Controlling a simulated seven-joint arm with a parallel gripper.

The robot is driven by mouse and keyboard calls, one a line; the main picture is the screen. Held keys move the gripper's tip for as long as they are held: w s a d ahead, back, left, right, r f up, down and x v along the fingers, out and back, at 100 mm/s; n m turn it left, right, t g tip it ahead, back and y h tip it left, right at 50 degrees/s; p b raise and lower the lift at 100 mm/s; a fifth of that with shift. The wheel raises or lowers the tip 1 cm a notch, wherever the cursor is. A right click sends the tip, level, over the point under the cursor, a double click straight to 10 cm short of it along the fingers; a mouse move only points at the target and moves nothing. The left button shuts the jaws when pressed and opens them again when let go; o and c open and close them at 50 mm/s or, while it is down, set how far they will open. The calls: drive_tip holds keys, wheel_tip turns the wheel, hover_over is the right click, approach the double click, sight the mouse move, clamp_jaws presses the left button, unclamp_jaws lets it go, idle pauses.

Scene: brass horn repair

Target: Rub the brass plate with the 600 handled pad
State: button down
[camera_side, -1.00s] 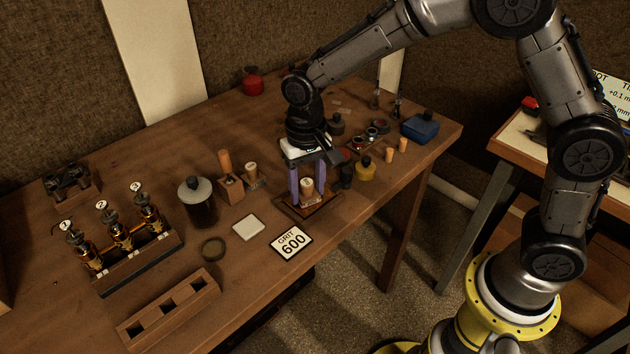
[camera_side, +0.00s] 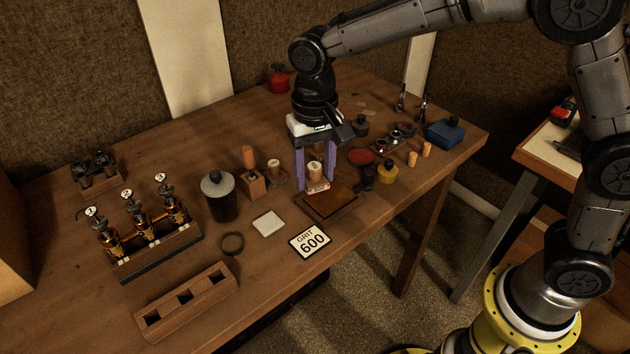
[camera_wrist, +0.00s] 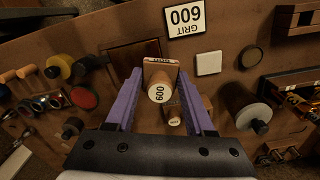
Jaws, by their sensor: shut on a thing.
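My gripper (camera_side: 315,181) has its purple fingers shut on the 600 handled pad (camera_side: 317,187), a wooden handle on a small block. In the wrist view the handle top of the 600 handled pad (camera_wrist: 159,93) reads 600 between the fingers. The brass plate (camera_side: 332,203) looks dark brown and lies in a shallow wooden frame on the bench. The pad is at the plate's far left edge; I cannot tell whether it touches the plate. Most of the plate shows bare. The plate (camera_wrist: 130,62) is beside the pad in the wrist view.
A GRIT 600 card (camera_side: 309,241) and a white square (camera_side: 268,223) lie in front. Another handled pad (camera_side: 273,172) and a dark jar (camera_side: 219,196) stand left. A yellow bottle (camera_side: 388,172) and a red disc (camera_side: 361,156) are close on the right.

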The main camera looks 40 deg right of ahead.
drive_tip(key=shift+r, duration=1)
